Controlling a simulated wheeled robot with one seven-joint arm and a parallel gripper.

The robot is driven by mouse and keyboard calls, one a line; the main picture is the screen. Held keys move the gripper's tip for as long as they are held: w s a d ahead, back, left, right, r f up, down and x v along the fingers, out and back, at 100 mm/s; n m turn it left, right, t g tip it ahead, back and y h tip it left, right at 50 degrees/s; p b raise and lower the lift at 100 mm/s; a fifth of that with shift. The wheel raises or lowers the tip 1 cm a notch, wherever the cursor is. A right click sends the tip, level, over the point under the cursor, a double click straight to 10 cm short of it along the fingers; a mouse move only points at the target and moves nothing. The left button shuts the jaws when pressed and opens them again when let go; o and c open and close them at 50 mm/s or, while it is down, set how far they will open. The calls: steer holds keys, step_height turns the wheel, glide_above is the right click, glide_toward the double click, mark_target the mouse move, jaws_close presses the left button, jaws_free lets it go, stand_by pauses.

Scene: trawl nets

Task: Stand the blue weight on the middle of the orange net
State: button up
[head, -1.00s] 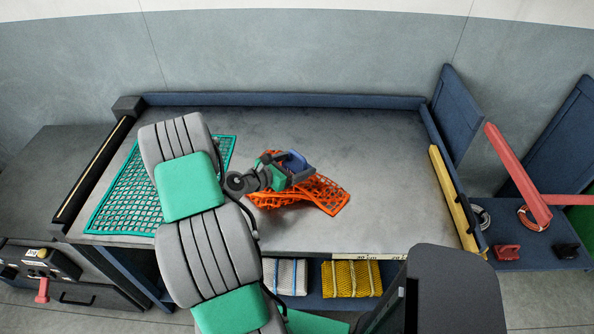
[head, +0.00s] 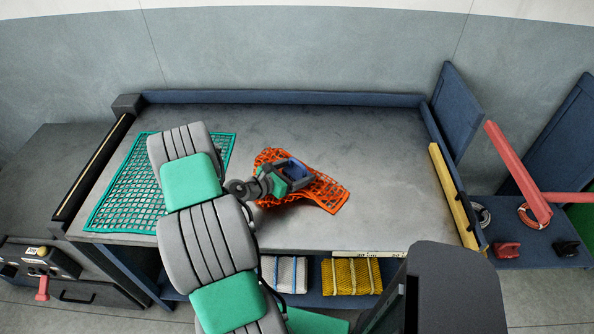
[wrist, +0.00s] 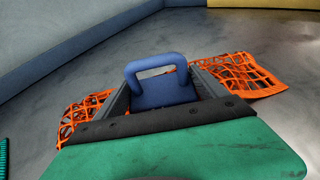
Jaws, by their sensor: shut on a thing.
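The orange net (head: 328,193) lies crumpled on the grey table, and it also shows on both sides of my gripper in the wrist view (wrist: 235,72). The blue weight (head: 295,168) has a loop handle on top, seen clearly in the wrist view (wrist: 165,92). My gripper (head: 290,176) is shut on the blue weight, with a finger on either side of it in the wrist view. The weight is over the middle part of the net. Its base is hidden by my gripper, so I cannot tell whether it touches the net.
A teal net (head: 120,195) lies flat at the table's left, partly behind my arm. The table (head: 390,150) is bare to the right and back. A raised blue edge (head: 280,100) runs along the back. Folded white (head: 285,274) and yellow (head: 352,277) nets sit on the shelf below.

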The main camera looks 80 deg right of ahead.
steer(key=o, duration=2)
